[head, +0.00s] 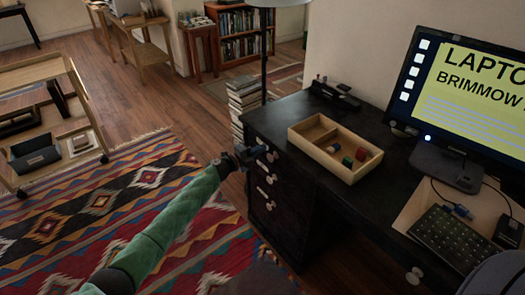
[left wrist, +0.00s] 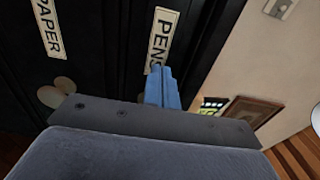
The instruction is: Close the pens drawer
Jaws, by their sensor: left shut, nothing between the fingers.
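The drawers are in the black desk (head: 290,208), which shows in the head view with round metal knobs on its front. In the left wrist view, the pens drawer bears a white PENS label (left wrist: 162,38). My left gripper (head: 246,155) is at the upper drawer front at the desk's left end, its arm reaching in from below. Its blue fingers (left wrist: 163,84) are shut and empty, with their tips just by the lower end of the PENS label. Whether they touch the front cannot be told. How far the drawer stands out is unclear. My right gripper is not in view.
A PAPER label (left wrist: 48,27) and a round knob (left wrist: 56,92) are beside the pens drawer. A wooden tray (head: 335,146) with small blocks, a monitor (head: 465,95) and a keyboard (head: 455,238) stand on the desk. A book stack (head: 244,98) is behind. The patterned rug (head: 100,215) is clear.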

